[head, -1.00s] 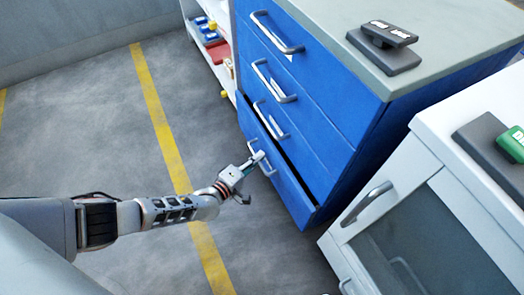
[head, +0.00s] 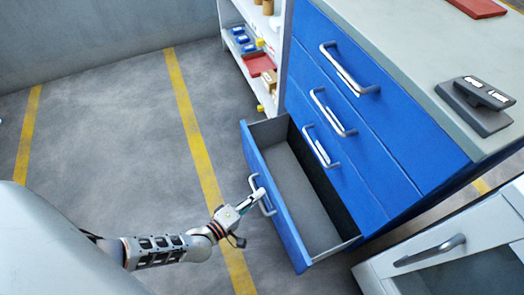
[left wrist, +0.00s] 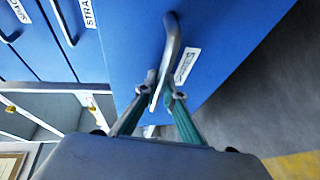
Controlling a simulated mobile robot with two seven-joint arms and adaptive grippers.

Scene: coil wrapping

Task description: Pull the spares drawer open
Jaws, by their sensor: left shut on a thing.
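The lowest drawer (head: 287,228) of the blue cabinet stands well pulled out. Its grey interior (head: 300,190) shows and looks empty. My left gripper (head: 256,196) is shut on the drawer's silver handle (head: 268,209), in front of the blue face. In the left wrist view, the fingers (left wrist: 161,95) close around the lower part of the handle (left wrist: 172,45). A white label (left wrist: 187,64) beside it is partly hidden, so its full word cannot be read. My right gripper is out of view.
The drawers above (head: 375,140) are closed. A white cabinet (head: 375,272) stands close to the open drawer's near end. A shelf unit (head: 232,60) with boxes stands beyond the blue cabinet. Floor (head: 130,150) with yellow stripes lies clear on the left.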

